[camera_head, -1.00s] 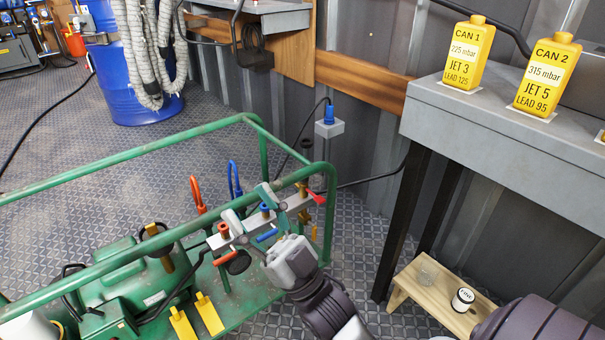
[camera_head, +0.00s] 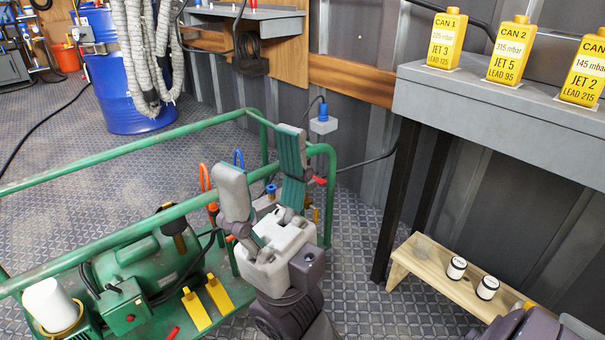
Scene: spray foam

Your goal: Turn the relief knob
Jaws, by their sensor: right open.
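The green-framed machine (camera_head: 140,262) carries a valve manifold, now largely hidden behind my right gripper. A blue knob (camera_head: 271,188) and a red knob (camera_head: 213,207) show there, with a red handle (camera_head: 320,180) at the right end. I cannot tell which fitting is the relief knob. My right gripper (camera_head: 260,156) is open and empty, its two fingers spread and pointing up and away over the manifold. Whether it touches any fitting cannot be told. My left gripper is not in view.
The frame's green top rails (camera_head: 130,153) run around the manifold. A grey bench (camera_head: 480,100) at the right holds yellow cans (camera_head: 445,40). A low wooden stool (camera_head: 430,270) with small white jars (camera_head: 456,267) stands under it. A blue drum (camera_head: 112,85) stands behind.

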